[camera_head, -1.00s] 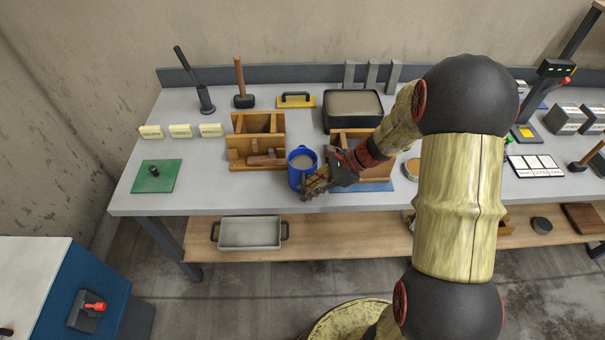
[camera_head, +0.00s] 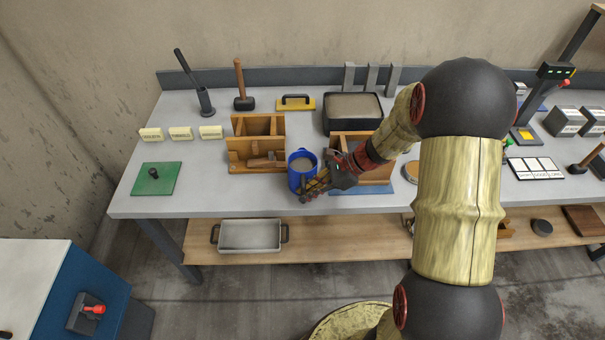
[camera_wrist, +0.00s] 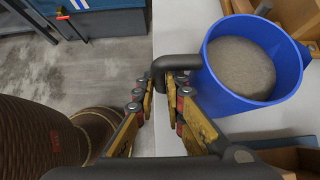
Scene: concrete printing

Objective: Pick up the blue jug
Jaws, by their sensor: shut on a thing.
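The blue jug (camera_head: 296,178) stands upright at the front of the grey table, filled with grey-brown material. In the wrist view the jug (camera_wrist: 255,95) is at the upper right, and its dark grey handle (camera_wrist: 178,63) sticks out to the left, between my fingers. My gripper (camera_head: 312,187) is at the jug's front right side. In the wrist view my gripper (camera_wrist: 168,98) is shut on the handle, whose lower part is partly hidden by the fingers. The jug appears to rest on the table.
A wooden mould (camera_head: 240,158) stands close to the jug's left, and another (camera_head: 372,172) on a blue mat is to its right behind my arm. A sand-filled black tray (camera_head: 353,106) is behind. A green plate (camera_head: 155,179) lies left. The tabletop between plate and mould is clear.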

